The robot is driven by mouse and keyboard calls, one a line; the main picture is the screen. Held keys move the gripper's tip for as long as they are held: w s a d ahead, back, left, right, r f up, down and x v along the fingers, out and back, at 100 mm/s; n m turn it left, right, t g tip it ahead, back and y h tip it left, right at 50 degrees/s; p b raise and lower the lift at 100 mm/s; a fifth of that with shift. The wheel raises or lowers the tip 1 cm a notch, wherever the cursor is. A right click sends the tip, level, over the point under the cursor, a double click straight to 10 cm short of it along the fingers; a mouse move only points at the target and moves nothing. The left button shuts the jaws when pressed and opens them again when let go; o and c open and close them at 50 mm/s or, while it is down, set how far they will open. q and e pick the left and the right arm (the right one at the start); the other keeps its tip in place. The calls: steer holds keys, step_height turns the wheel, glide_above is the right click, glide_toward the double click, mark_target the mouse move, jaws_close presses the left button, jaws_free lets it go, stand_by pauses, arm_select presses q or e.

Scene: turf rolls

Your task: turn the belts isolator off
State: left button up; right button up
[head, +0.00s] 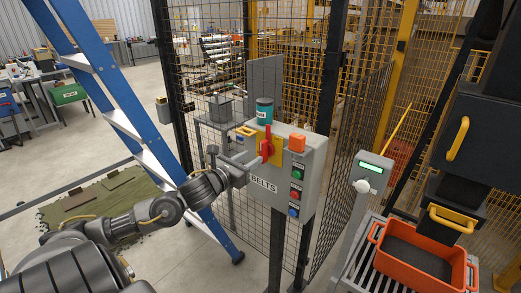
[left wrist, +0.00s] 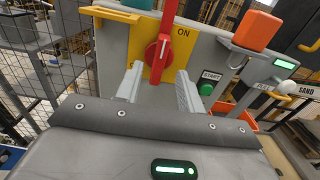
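The belts isolator is a red rotary handle (head: 266,142) on a yellow plate on the grey BELTS panel (head: 313,172). In the left wrist view the red handle (left wrist: 163,48) stands upright, and the word ON is printed on the plate (left wrist: 183,52) to its right. My left gripper (head: 249,161) is in front of the panel, close to the handle. My right gripper is out of view.
Green START (head: 297,175) and other buttons line the panel's right side. Right are a post with a green display (head: 371,167) and an orange crate (head: 377,231).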

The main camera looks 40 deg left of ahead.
mark_target(261, 152)
arm_select(q)
steer(key=w, duration=0.2)
steer(key=w+p, duration=0.1)
steer(key=w, duration=0.1)
steer(key=shift+a+r, duration=0.1)
steer(key=shift+r, duration=0.1)
steer(key=shift+w+f+p, duration=0.2)
steer(key=shift+w+p, duration=0.2)
steer(key=shift+w, duration=0.35)
jaws_close()
